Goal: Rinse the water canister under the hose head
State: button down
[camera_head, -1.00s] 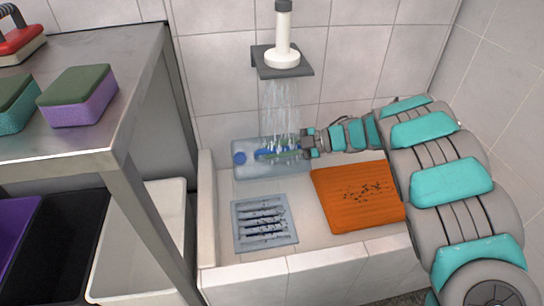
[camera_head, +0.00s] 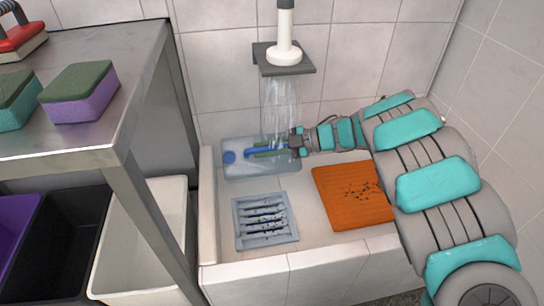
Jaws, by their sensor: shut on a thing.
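The water canister (camera_head: 238,168) is a translucent, pale blue box with a blue cap at its left end. It lies on its side at the back of the tiled basin. My gripper (camera_head: 287,146) is at its right side, shut on the canister, with blue and green bars showing across its upper part. The hose head (camera_head: 284,53) is a white nozzle in a dark wall bracket. Water streams from it onto the right part of the canister beside my gripper. The fingertips are small and partly hidden by the water.
A grey drain grate (camera_head: 265,221) and an orange mat (camera_head: 346,196) with dark specks lie in the basin. A steel table (camera_head: 130,75) with sponges (camera_head: 79,92) stands at the left, with bins below, including a white bin (camera_head: 140,240). A tiled wall closes the right side.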

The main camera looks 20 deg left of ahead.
jog(key=shift+s+a, duration=0.1)
jog(key=shift+a, duration=0.05)
dwell(0.3)
jog(key=shift+s+d+f+b, duration=0.1)
jog(key=shift+s+d+b, duration=0.3)
jog(key=shift+s, duration=0.2)
jog(key=s+d+b, duration=0.4)
jog(key=s+d, duration=0.2)
jog(key=s, duration=0.4)
jog(key=shift+s+d, duration=0.3)
jog(key=shift+s, duration=0.1)
jog(key=shift+r, duration=0.2)
dwell(0.4)
